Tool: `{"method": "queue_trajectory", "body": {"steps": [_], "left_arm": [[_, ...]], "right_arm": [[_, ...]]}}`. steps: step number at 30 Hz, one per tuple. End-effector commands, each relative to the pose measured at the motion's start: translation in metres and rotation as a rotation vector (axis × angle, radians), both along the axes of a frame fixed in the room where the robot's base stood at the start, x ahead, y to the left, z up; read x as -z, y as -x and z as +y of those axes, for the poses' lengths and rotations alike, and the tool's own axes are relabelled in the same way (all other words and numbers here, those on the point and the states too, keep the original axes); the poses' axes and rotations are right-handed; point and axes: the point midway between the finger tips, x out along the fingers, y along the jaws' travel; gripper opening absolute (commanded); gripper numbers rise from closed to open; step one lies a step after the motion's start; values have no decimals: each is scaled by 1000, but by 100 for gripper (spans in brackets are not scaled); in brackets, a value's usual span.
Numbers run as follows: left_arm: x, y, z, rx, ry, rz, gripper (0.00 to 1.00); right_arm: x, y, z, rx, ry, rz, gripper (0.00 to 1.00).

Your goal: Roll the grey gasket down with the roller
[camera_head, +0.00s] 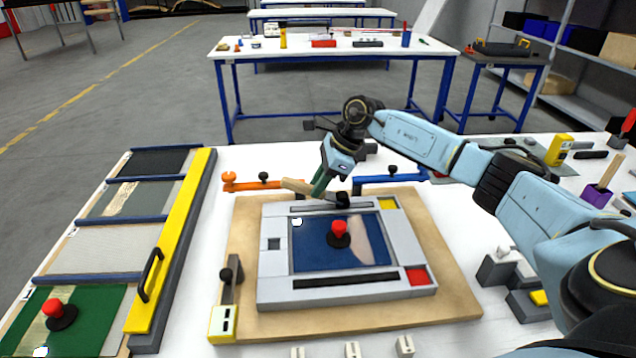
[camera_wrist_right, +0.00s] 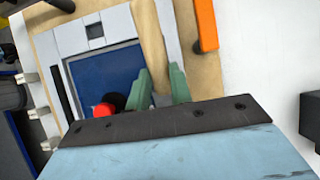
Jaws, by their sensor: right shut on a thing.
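My right gripper (camera_head: 322,184) is above the far edge of a light grey frame (camera_head: 275,288) and shut on the roller. The roller's wooden handle (camera_head: 297,187) sticks out to the left, and its black end (camera_head: 343,198) is close to the frame's far side. In the right wrist view the handle (camera_wrist_right: 149,40) passes between the green fingers of the gripper (camera_wrist_right: 159,82). A dark grey strip, perhaps the gasket (camera_head: 305,208), lies along the frame's far side. I cannot tell whether the roller touches it. My left gripper is not in view.
The frame surrounds a blue panel (camera_head: 310,258) with a red-knobbed suction cup (camera_head: 339,233), on a wooden board (camera_head: 460,295). Orange (camera_head: 260,185) and blue (camera_head: 395,179) clamps stand behind. A rack with a yellow bar (camera_head: 172,245) is at left.

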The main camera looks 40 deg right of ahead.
Motion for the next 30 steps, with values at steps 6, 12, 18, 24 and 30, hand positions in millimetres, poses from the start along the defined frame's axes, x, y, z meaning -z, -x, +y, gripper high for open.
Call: {"method": "queue_trajectory", "body": {"steps": [6,12,18,24,30], "left_arm": [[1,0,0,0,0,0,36],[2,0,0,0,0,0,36],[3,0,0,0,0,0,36],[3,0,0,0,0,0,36],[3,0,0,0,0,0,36]], "right_arm": [[-1,3,-6,1,0,-2,0],[-1,6,-11,1,0,-3,0],[-2,9,-16,1,0,-4,0],[-2,10,-18,0,-1,-3,0],[-1,10,-17,0,-1,-3,0]]}}
